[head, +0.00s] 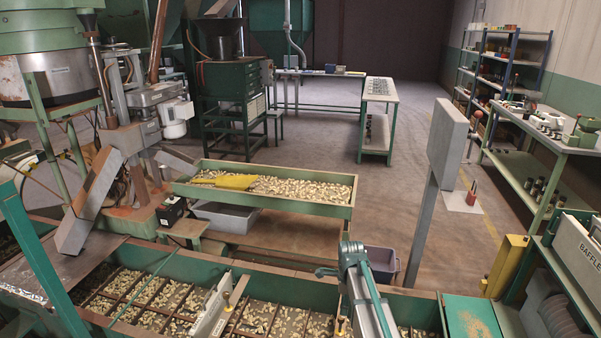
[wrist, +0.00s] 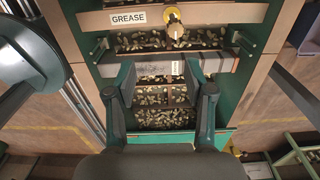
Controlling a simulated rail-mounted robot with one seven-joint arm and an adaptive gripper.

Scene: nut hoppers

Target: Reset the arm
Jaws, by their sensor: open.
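My gripper (wrist: 160,74) shows in the wrist view with its two green-grey fingers spread apart and nothing between them. It hangs over a green trough (wrist: 215,139) that holds pale nuts in cells split by brown dividers.
A green tray of nuts (head: 348,206) with a yellow scoop (head: 236,182) stands behind the trough. A grey panel on a post (head: 447,143) stands right of centre. A workbench (head: 552,146) lines the right side.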

